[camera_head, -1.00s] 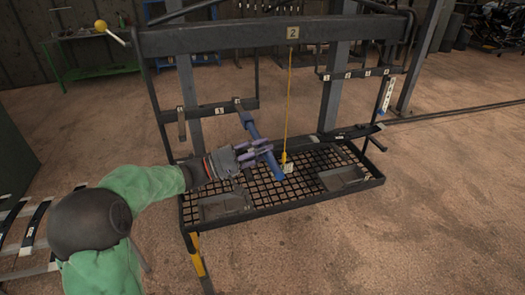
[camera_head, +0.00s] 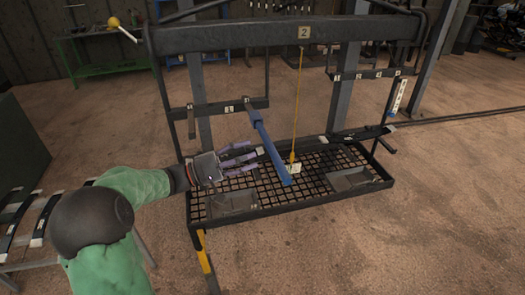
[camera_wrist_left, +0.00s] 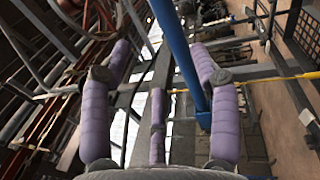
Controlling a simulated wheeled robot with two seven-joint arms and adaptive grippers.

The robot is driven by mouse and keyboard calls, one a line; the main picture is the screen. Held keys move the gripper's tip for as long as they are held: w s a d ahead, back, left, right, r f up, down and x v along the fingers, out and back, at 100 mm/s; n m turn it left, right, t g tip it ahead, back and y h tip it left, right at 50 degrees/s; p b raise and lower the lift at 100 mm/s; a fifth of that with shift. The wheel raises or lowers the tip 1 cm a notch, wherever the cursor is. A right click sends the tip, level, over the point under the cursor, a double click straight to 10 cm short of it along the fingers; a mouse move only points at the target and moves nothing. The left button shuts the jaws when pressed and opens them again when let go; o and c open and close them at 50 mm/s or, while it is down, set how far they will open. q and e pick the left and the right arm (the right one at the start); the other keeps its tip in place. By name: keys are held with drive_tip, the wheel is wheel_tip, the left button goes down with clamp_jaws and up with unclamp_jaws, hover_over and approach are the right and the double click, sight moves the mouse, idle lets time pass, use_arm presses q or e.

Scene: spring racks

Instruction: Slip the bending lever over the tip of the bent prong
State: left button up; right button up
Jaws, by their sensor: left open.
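The blue bending lever (camera_head: 268,150) slants down toward the viewer from the end of the prong (camera_head: 248,103) at the right of the rail marked 1. Its upper end meets the prong tip, and no finger closes on it. How far it sits over the prong cannot be told. My left gripper (camera_head: 248,157) is open just left of the lever, with its purple fingers apart. In the left wrist view the lever (camera_wrist_left: 183,55) runs beside the right-hand purple finger, and the gripper holds nothing. My right gripper is out of view.
A yellow cord (camera_head: 299,105) hangs from the beam marked 2, with a tag near the lever's lower end. Below is a black mesh tray (camera_head: 290,207) with two grey bins. Another prong (camera_head: 191,125) hangs at the left of the rail. Open floor lies in front.

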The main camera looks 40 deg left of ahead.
use_arm(q)
drive_tip(key=v, duration=0.5)
idle(0.5)
drive_tip(key=w+d+f+n+g+y, duration=0.1)
drive_tip(key=w+d+f+g, duration=0.1)
drive_tip(key=d+f, duration=0.35)
drive_tip(key=w+d+f+n+g, duration=0.1)
drive_tip(key=d+f+g, duration=0.15)
drive_tip(key=f, duration=0.65)
drive_tip(key=s+d+f+m+g+y, duration=0.2)
drive_tip(key=s+d+f, duration=0.3)
drive_tip(key=f, duration=0.7)
drive_tip(key=s+d+f+m+g+y, duration=0.3)
drive_tip(key=s+d+f+m+g, duration=0.1)
drive_tip(key=d+f, duration=0.6)
drive_tip(key=s+d+f+m+g+y, duration=0.2)
drive_tip(key=s+d+f+m+g, duration=0.2)
drive_tip(key=d+f, duration=0.4)
wheel_tip(320, 180, down, 7)
drive_tip(key=shift+s+d+r+m+g+y, duration=0.2)
drive_tip(key=shift+s+m+g+y, duration=0.25)
drive_tip(key=shift+s, duration=0.4)
